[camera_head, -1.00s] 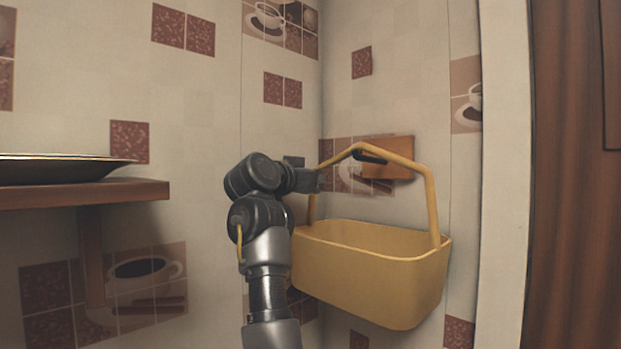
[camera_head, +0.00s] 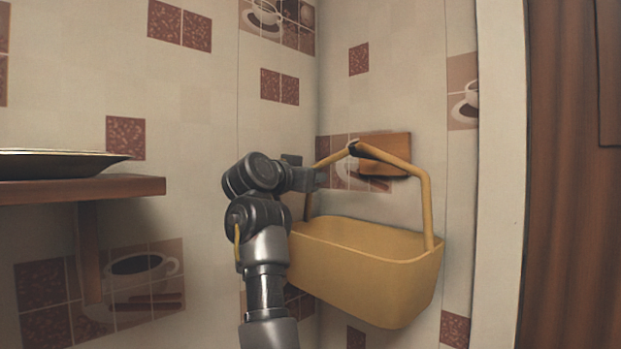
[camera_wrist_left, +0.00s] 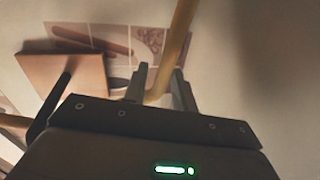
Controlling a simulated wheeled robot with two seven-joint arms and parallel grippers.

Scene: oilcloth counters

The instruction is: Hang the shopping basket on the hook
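The yellow shopping basket (camera_head: 365,280) hangs in the air by the tiled wall in the head view, its arched handle (camera_head: 427,200) upright. The dark hook (camera_head: 366,154) comes out of a wooden board (camera_head: 392,143) at the handle's top left bend. The handle seems to lie at the hook; whether it bears on it I cannot tell. My left gripper (camera_head: 318,178) is at the handle's left side. In the wrist view its fingers (camera_wrist_left: 160,88) are close on both sides of the handle (camera_wrist_left: 178,40), and the hook (camera_wrist_left: 48,105) shows at left. My right gripper is out of view.
A wooden shelf (camera_head: 90,189) with a dark plate (camera_head: 60,164) stands at the left. A pale post (camera_head: 502,180) and a brown wooden panel (camera_head: 565,180) are at the right. The wall between shelf and arm is free.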

